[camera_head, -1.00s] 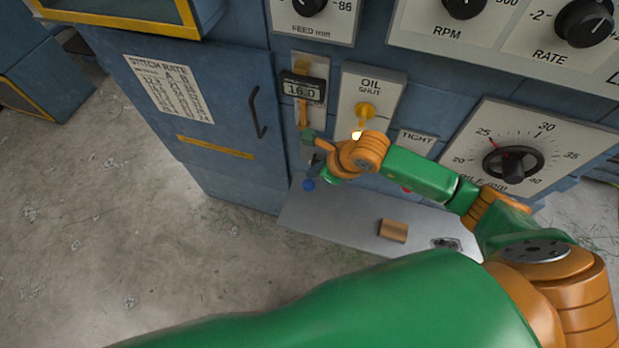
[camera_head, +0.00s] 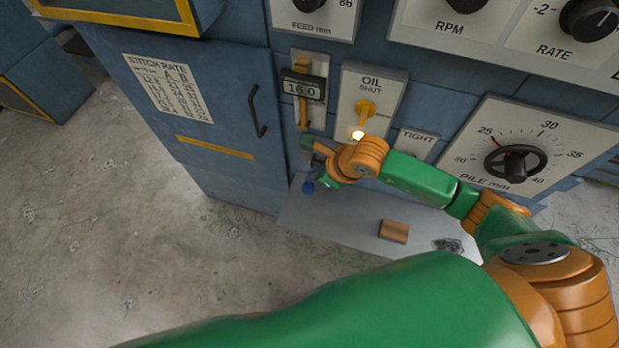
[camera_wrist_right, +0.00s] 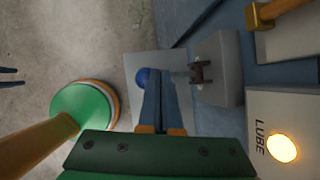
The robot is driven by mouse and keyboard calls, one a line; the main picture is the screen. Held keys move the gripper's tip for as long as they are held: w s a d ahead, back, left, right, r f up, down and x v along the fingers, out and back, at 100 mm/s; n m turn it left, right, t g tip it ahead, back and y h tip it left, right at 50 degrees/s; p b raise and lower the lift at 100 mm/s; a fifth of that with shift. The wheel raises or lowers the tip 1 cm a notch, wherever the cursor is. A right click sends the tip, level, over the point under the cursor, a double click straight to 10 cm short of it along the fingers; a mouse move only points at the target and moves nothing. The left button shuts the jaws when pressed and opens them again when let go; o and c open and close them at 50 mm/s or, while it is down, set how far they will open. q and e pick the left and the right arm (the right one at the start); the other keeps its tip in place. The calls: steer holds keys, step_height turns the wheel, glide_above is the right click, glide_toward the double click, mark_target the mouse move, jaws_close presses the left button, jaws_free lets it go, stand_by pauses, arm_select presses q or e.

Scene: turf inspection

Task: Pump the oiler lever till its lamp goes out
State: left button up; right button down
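The oiler lever ends in a blue ball knob (camera_head: 308,187) low on the machine front. In the right wrist view the knob (camera_wrist_right: 143,76) shows beside my fingertips, and its rod runs to a grey block (camera_wrist_right: 224,72). The lamp (camera_head: 358,135) glows yellow; it also shows lit beside the word LUBE (camera_wrist_right: 282,148). My right gripper (camera_head: 318,174) is at the lever. Its blue fingers (camera_wrist_right: 162,80) are close together, tips over the rod; the exact contact is hidden. Two dark prongs at the wrist view's left edge look like my left gripper (camera_wrist_right: 10,77), fingers apart and empty.
A yellow tap (camera_head: 366,109) on the OIL SHUT plate is just above the lamp. A counter reads 16.0 (camera_head: 303,88). A grey plate (camera_head: 335,222) with a brown block (camera_head: 394,231) lies below my forearm. The PILE dial (camera_head: 515,161) is at the right.

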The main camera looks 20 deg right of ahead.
mark_target(312, 193)
steer(key=shift+s+a+f+b, duration=0.2)
steer(key=shift+s+f+b, duration=0.15)
steer(key=shift+f+b, duration=0.4)
steer(key=shift+s+a+f+b, duration=0.25)
steer(key=shift+f+b, duration=0.25)
steer(key=shift+f, duration=0.4)
steer(key=shift+s+a+f+b, duration=0.15)
steer(key=shift+s+f+b, duration=0.25)
steer(key=shift+f+b, duration=0.35)
stand_by(2.0)
stand_by(0.5)
steer(key=shift+w+d+r+p, duration=0.15)
steer(key=shift+w+r+p, duration=0.1)
steer(key=shift+r+p, duration=0.3)
steer(key=shift+w+d+r+p, duration=0.25)
steer(key=shift+r+p, duration=0.1)
steer(key=shift+r, duration=0.45)
steer(key=shift+w+d+r+p, duration=0.1)
steer(key=shift+w+r+p, duration=0.15)
steer(key=shift+r+p, duration=0.3)
steer(key=r, duration=0.1)
steer(key=w+r+p, duration=0.1)
steer(key=r, duration=0.1)
steer(key=shift+w+d, duration=0.2)
steer(key=shift+d, duration=0.2)
